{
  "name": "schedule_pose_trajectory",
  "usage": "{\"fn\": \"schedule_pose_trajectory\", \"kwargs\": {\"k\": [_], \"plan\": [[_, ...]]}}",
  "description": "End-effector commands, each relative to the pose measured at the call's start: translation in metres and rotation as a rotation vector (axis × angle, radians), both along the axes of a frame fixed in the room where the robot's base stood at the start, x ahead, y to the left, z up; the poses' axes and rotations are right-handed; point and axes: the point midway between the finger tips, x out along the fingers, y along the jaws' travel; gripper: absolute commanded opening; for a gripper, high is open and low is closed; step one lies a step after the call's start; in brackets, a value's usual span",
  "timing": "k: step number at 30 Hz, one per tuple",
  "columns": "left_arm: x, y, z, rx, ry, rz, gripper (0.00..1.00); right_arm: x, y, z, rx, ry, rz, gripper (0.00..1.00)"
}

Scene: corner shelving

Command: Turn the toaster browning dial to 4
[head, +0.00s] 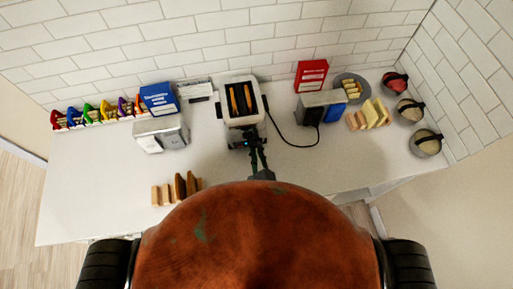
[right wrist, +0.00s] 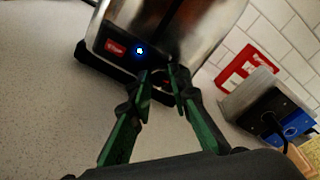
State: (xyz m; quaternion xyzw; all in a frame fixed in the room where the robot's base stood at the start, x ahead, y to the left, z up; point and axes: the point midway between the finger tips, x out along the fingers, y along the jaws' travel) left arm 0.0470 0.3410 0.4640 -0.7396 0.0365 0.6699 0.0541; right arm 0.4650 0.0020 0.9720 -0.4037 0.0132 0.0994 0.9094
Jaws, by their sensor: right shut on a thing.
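The toaster (head: 243,106) stands on the white counter near the wall, with two dark-edged slots on top. In the right wrist view its metal front (right wrist: 165,25) shows a dark lower panel with a red label and a lit blue button. My right gripper (head: 249,143) is at the front of the toaster. My left gripper is not in view.
A second metal appliance (head: 161,133) stands to the left, and another (head: 316,107) to the right with a black cord. Bread slices (head: 176,188) stand at the counter's front. A blue box (head: 159,98) and a red box (head: 311,75) stand at the back.

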Motion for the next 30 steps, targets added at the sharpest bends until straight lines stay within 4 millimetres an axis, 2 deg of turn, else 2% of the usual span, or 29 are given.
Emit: {"fn": "schedule_pose_trajectory", "kwargs": {"k": [13, 30], "plan": [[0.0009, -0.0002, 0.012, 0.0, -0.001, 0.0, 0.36, 0.0003, -0.0021, -0.0012, 0.415, 0.084, -0.003, 0.0], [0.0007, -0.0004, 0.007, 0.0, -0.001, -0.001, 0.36, 0.0001, -0.0027, -0.0039, 0.937, 0.188, -0.004, 0.0]]}}
